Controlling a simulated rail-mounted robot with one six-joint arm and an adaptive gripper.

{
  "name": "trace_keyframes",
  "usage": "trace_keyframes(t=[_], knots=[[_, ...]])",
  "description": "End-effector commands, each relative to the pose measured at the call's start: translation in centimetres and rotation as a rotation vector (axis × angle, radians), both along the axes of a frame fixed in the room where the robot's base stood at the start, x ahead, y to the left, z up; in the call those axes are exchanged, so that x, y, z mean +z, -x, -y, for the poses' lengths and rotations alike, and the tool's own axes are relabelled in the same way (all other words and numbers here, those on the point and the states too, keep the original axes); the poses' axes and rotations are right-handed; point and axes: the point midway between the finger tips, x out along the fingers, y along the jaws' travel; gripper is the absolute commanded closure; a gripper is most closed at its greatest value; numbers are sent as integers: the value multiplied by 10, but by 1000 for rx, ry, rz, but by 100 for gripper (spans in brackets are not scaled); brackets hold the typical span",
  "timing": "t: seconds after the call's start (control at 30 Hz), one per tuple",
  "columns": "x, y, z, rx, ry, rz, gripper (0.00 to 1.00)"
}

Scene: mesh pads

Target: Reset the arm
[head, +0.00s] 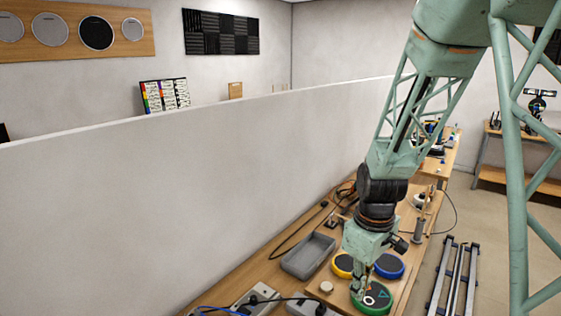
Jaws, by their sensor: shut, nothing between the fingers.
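My arm reaches down from the upper right in the head view. My gripper (360,290) is at its lower end, shut and empty, pointing down close over the green-rimmed pad (378,300) with coloured marks on its dark face. I cannot tell whether the fingertips touch the pad. A blue-rimmed pad (389,266) lies behind it to the right. A yellow-rimmed pad (342,265) lies behind it to the left and is partly hidden by my gripper.
A grey open tray (308,256) sits left of the pads, with a small round pale knob (326,287) nearer. Dark cables and grey boxes (253,299) lie on the wooden bench. A white partition (180,200) runs along the left. Metal rails (455,278) stand on the right.

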Motion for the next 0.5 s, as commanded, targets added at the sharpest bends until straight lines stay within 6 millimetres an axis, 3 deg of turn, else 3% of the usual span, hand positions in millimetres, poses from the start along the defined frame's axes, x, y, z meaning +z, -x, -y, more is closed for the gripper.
trace_keyframes(t=[0.5], knots=[[74,42,0,-133,-13,52,100]])
